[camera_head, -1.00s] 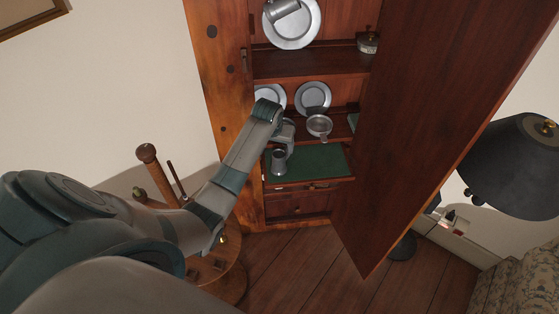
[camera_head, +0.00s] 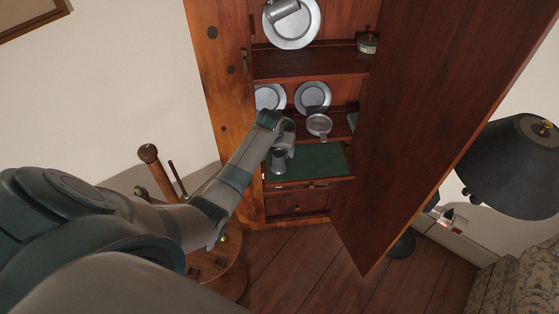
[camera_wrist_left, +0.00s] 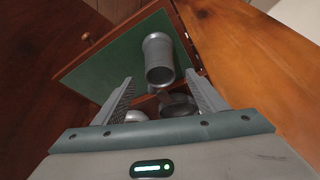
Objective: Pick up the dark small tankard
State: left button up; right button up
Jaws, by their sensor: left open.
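The dark small tankard (camera_head: 278,162) stands on the green surface (camera_head: 322,160) of the lower cupboard level. In the left wrist view the tankard (camera_wrist_left: 158,62) shows just ahead of the fingers, with its mouth facing the camera. My left gripper (camera_wrist_left: 158,80) is open, with a finger on each side of the view and nothing held. In the head view my left gripper (camera_head: 287,144) is right beside and above the tankard, and partly covers its upper part. Whether a finger touches the tankard I cannot tell. My right gripper is not in view.
A handled pewter bowl (camera_head: 319,124) sits behind and right of the tankard, with plates (camera_head: 313,97) at the back. The cupboard door (camera_head: 425,110) stands open on the right. The cupboard's wooden side (camera_head: 222,90) rises on the left.

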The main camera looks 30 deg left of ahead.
aim_at(279, 153)
pick_arm(q)
jog(key=shift+w+f, duration=0.1)
jog(key=shift+f, duration=0.3)
jog(key=shift+p+x, duration=0.4)
jog(key=shift+x, duration=1.25)
jog(key=shift+c, duration=0.6)
jog(key=c, duration=1.2)
jog(key=shift+r, duration=0.15)
jog(key=shift+r, duration=0.5)
jog(key=shift+c, duration=0.3)
jog(key=r, duration=0.1)
jog(key=d+r+b, duration=0.1)
jog(key=r, duration=0.1)
jog(key=shift+b, duration=0.3)
jog(key=w+d+r+b, duration=0.2)
jog(key=d+r, duration=0.4)
jog(key=d, duration=0.4)
jog(key=shift+d+r+b, duration=0.2)
jog(key=shift+r+b, duration=0.2)
jog(key=shift+b, duration=0.15)
